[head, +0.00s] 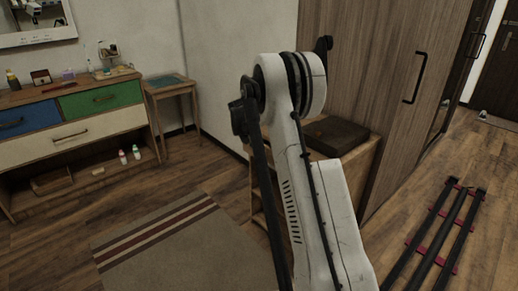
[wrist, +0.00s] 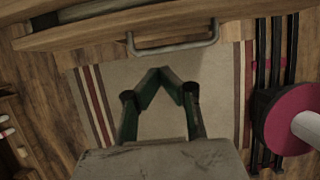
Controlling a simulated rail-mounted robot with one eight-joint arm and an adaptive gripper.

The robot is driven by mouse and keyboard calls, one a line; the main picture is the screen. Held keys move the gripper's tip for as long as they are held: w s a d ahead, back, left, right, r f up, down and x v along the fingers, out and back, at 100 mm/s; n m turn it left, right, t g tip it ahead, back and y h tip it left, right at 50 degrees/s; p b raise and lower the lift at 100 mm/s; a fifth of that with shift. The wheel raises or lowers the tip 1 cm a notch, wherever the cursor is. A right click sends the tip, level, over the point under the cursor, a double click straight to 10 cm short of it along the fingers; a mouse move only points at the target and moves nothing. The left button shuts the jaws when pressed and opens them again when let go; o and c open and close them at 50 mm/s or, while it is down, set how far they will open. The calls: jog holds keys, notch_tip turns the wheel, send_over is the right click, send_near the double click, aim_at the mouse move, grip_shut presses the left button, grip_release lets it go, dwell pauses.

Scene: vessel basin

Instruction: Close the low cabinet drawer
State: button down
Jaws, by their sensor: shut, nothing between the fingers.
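The wooden low cabinet (head: 362,170) stands against the tall wardrobe in the head view, partly hidden behind my arm. Its drawer cannot be made out there. In the wrist view a wooden drawer front (wrist: 75,38) crosses the top, with a grey metal bar handle (wrist: 172,49) on its outer face. A pale strip shows behind the front's edge; I cannot tell how far the drawer stands open. My gripper (wrist: 165,73) has dark green fingers, shut and empty, just below the handle in the picture and seemingly apart from it. The head view does not show the gripper.
A dark brown case (head: 335,135) lies on the cabinet top. A striped rug (head: 185,250) covers the floor. Black rails with red crossbars (head: 435,235) lie at right. A dresser with coloured drawers (head: 75,120) and a small table (head: 172,85) stand at left.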

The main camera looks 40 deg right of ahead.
aim_at(268, 154)
jog(key=x, duration=0.2)
jog(key=b+x, duration=0.1)
jog(key=x, duration=0.2)
jog(key=shift+d+r, duration=0.15)
jog(key=shift+d, duration=0.1)
jog(key=shift+d+r, duration=0.1)
jog(key=shift+d, duration=0.95)
jog(key=shift+w+d+r+b, duration=0.1)
jog(key=shift+d+b, duration=0.2)
jog(key=shift+d, duration=0.3)
